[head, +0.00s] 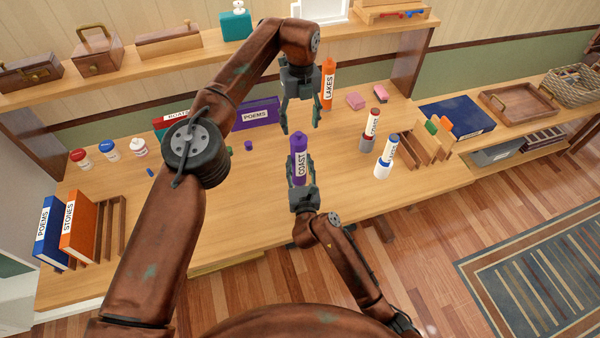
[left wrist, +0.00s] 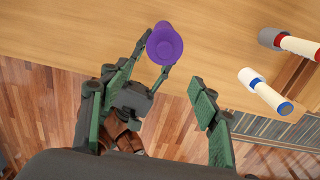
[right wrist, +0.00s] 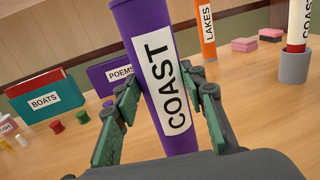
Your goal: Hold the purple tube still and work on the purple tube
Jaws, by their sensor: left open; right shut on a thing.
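The purple tube (head: 300,158), labelled COAST, stands roughly upright near the table's front edge. My right gripper (head: 302,180) is shut around its lower part, from the front. In the right wrist view the tube (right wrist: 150,62) passes between both fingers (right wrist: 168,108). My left gripper (head: 300,115) is open and empty, pointing down just above the tube's top, apart from it. The left wrist view shows the tube's round purple top (left wrist: 165,46) beyond my open fingers (left wrist: 150,112); I cannot tell if it is capped. A small purple piece (head: 248,145) lies on the table to the left.
An orange LAKES tube (head: 328,85) stands behind. White tubes in a grey holder (head: 367,144) and a blue-and-white one (head: 383,168) stand to the right, before a wooden rack (head: 428,150). POEMS and STONES books (head: 78,225) stand at the left.

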